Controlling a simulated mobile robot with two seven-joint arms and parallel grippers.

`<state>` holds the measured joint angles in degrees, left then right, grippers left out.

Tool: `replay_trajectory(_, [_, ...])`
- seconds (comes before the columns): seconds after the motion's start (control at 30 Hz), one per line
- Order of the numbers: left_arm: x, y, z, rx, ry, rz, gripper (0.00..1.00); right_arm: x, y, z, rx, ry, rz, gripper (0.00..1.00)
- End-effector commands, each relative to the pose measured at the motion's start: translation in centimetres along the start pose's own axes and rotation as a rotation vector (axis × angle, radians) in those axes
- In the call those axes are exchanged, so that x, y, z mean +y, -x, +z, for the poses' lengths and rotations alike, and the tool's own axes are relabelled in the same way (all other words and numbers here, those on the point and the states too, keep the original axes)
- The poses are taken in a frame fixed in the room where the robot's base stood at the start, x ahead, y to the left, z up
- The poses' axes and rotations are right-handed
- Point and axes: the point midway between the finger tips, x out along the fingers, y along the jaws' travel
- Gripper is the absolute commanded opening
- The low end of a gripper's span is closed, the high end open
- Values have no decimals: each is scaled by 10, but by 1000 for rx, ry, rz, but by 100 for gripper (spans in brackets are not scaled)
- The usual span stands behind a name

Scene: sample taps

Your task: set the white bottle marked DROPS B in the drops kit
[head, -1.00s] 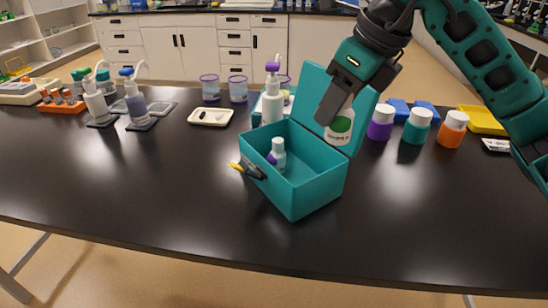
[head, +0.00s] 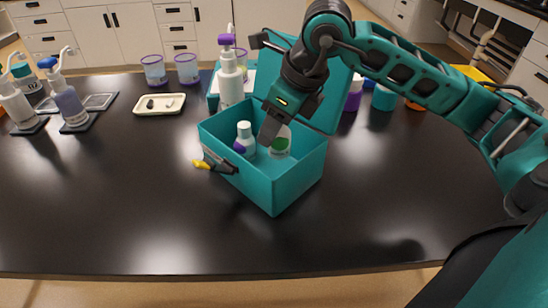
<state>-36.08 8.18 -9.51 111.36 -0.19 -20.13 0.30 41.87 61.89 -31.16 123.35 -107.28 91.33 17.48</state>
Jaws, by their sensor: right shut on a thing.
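The drops kit is an open teal box (head: 283,190) on the black table, its lid raised at the back. My right gripper (head: 272,130) points down into the box, shut on a white bottle with a green label (head: 282,146). That bottle is inside the walls at the right part of the box. Its lettering is too small to read, and the gripper hides part of it. Whether its base touches the floor of the box I cannot tell. A second white bottle with a purple label (head: 245,138) stands in the left part of the box. My left gripper is not in view.
A black tool with a yellow tip (head: 215,164) lies against the box's left side. A white pump bottle (head: 230,80) stands behind the box. Purple, teal and orange jars are partly behind my right arm. The front of the table is clear.

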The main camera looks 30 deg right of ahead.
Motion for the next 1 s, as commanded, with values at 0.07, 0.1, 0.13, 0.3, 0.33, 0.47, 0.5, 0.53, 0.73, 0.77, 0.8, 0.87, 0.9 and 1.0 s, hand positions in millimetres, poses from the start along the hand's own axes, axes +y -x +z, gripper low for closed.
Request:
replay_trajectory(0.07, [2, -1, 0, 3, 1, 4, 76, 0, -15, -7, 3, 0, 1, 13])
replay_trajectory(0.1, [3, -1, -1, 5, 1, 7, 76, 0, -20, -9, 3, 0, 1, 13])
replay_trajectory(0.13, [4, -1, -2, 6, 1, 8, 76, 0, -22, -10, 2, -1, 0, 13])
replay_trajectory(0.3, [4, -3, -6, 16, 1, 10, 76, 0, -32, -13, 1, -1, 0, 13])
replay_trajectory(0.33, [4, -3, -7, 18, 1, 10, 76, 0, -34, -14, 2, -2, 0, 13])
replay_trajectory(0.47, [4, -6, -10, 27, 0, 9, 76, 0, -52, -22, 4, -2, 1, 13])
replay_trajectory(0.5, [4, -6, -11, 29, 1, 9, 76, 0, -58, -25, 4, -2, 0, 13])
replay_trajectory(0.53, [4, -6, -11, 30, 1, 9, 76, 0, -62, -26, 4, -2, 1, 13])
replay_trajectory(0.73, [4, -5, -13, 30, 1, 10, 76, -1, -67, -27, -1, 0, -1, 13])
replay_trajectory(0.77, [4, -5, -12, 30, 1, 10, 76, -1, -67, -27, -1, 0, -1, 13])
replay_trajectory(0.8, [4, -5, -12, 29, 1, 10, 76, -1, -66, -27, -1, 0, -1, 13])
replay_trajectory(0.87, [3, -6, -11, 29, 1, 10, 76, 0, -68, -28, -1, 0, -1, 13])
replay_trajectory(0.9, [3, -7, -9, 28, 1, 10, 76, 0, -69, -28, -1, 0, -1, 13])
replay_trajectory(1.0, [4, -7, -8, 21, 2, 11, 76, 0, -69, -28, -1, 0, -1, 47])
